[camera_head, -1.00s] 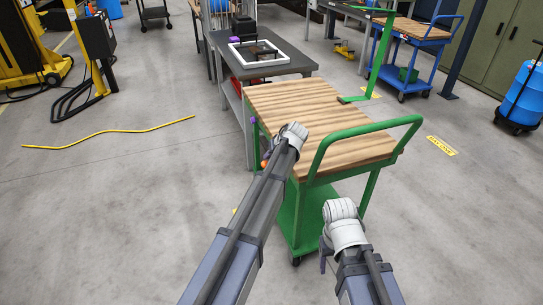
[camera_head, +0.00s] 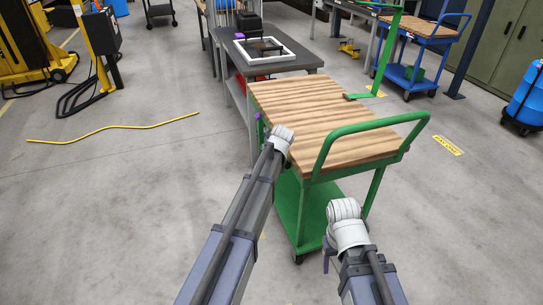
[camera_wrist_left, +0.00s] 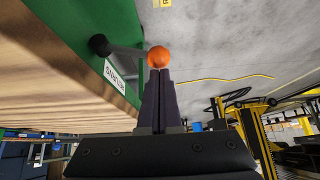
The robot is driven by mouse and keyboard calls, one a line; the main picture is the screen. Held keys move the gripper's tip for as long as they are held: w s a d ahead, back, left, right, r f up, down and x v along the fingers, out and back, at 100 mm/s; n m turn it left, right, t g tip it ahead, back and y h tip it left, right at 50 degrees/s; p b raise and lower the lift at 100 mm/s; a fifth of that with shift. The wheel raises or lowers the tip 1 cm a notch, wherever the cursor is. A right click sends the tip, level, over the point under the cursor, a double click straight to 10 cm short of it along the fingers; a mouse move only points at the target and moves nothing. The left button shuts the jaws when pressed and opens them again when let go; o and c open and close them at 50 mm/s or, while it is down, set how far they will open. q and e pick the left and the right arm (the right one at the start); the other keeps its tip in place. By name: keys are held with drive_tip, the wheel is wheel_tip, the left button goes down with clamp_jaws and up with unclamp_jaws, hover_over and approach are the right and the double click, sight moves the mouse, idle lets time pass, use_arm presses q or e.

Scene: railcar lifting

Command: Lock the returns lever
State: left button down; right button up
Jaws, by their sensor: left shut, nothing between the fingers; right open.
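The returns lever shows in the left wrist view as a grey arm (camera_wrist_left: 126,50) with a black pivot and an orange ball knob (camera_wrist_left: 159,56). It is on the green side of the wood-topped cart (camera_head: 325,125), beside a white label (camera_wrist_left: 114,76) that appears upside down. My left gripper (camera_wrist_left: 158,76) is shut and empty, its fingertips right at the knob; I cannot tell whether they touch. In the head view, my left wrist hides the lever. My right gripper (camera_head: 326,261) is open, low in front of the cart's handle, partly hidden by its wrist.
The cart's green push handle (camera_head: 375,128) rises at its near end. A grey bench (camera_head: 290,62) with a white frame stands behind the cart. A blue cart (camera_head: 408,80) is at the back right. A yellow cable (camera_head: 110,129) lies left. The floor between cable and cart is clear.

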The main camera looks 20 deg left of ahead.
use_arm(q)
wheel_tip(320, 180, down, 11)
drive_tip(key=s+a+n+t+h+b, duration=0.1)
drive_tip(key=t+h+b, duration=0.4)
drive_tip(key=b, duration=1)
drive_tip(key=shift+s+a+n+h, duration=0.2)
drive_tip(key=shift+a+n+h, duration=0.4)
drive_tip(key=shift+n, duration=0.4)
use_arm(e)
wheel_tip(320, 180, down, 16)
use_arm(q)
drive_tip(key=shift+d+b, duration=0.1)
drive_tip(key=shift+b, duration=0.2)
use_arm(e)
drive_tip(key=shift+d+f, duration=0.1)
